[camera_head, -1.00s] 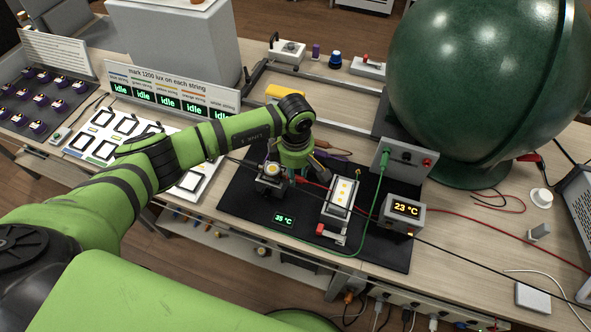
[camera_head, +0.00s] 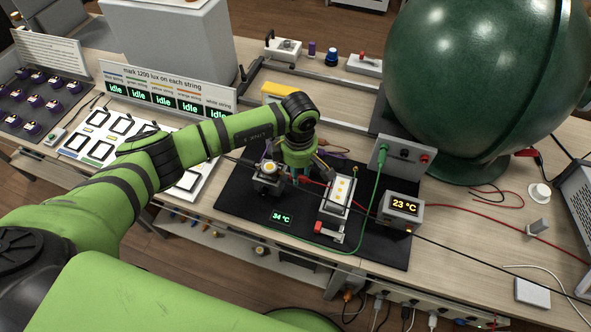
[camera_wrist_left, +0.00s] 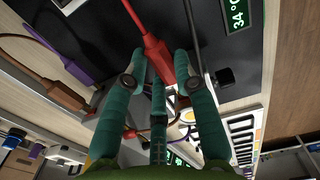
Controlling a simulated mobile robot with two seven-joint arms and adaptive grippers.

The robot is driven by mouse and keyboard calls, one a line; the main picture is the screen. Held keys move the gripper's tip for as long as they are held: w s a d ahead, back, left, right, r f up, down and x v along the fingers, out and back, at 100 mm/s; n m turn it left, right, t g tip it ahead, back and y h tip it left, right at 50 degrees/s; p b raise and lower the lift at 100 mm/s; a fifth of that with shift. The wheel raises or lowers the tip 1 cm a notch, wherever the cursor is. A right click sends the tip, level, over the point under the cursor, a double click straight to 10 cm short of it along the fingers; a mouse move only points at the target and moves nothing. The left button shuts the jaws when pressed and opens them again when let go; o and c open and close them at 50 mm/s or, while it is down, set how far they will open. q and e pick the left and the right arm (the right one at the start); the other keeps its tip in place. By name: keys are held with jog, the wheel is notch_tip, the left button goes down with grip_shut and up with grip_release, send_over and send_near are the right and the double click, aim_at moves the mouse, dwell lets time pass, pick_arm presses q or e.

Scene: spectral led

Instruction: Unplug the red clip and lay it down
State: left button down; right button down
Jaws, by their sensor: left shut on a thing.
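The red clip (camera_wrist_left: 156,50) shows in the left wrist view, with a red cable running up from it. My left gripper (camera_wrist_left: 160,66) has its teal fingers on either side of the clip and is shut on it. In the head view, my left gripper (camera_head: 298,176) points down over the black mat (camera_head: 250,208), beside a small dark fixture (camera_head: 268,180) with a round yellowish top. The clip is mostly hidden there by the gripper. I cannot tell whether its tip is still in a socket. My right gripper is not in view.
A "34 °C" readout (camera_head: 282,218) lies on the mat. Brown (camera_wrist_left: 62,93) and purple plugs (camera_wrist_left: 76,69) lie near the gripper.

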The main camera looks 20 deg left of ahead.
pick_arm(q)
jog(key=shift+d+b, duration=0.3)
jog(key=shift+d, duration=0.35)
jog(key=shift+d, duration=0.1)
jog(key=shift+d+b, duration=0.35)
jog(key=shift+d, duration=0.15)
